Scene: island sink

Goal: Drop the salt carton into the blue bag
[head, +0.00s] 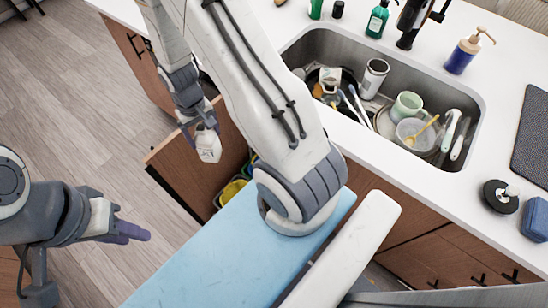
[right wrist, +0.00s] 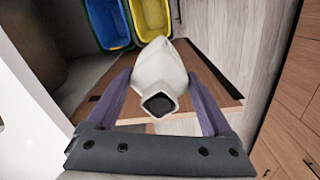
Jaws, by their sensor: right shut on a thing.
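My right gripper (head: 206,128) points down and is shut on the white salt carton (head: 209,148), beside the open cabinet under the counter. In the right wrist view the carton (right wrist: 158,70) sits between the two purple fingers, with a dark square patch on its near end. Beyond it are a blue bag or bin (right wrist: 108,24) and a yellow one (right wrist: 150,16), side by side. In the head view the blue one is mostly hidden by my arm and the cabinet. My left gripper (head: 128,232) is low at the left, seen side-on, away from the carton; its opening is unclear.
An open cabinet door (head: 190,178) stands close to my right gripper. Above, the white counter (head: 400,160) holds a sink (head: 470,105) full of dishes, a soap pump bottle (head: 463,55) and blue sponges (head: 534,219). The wooden floor at the left is clear.

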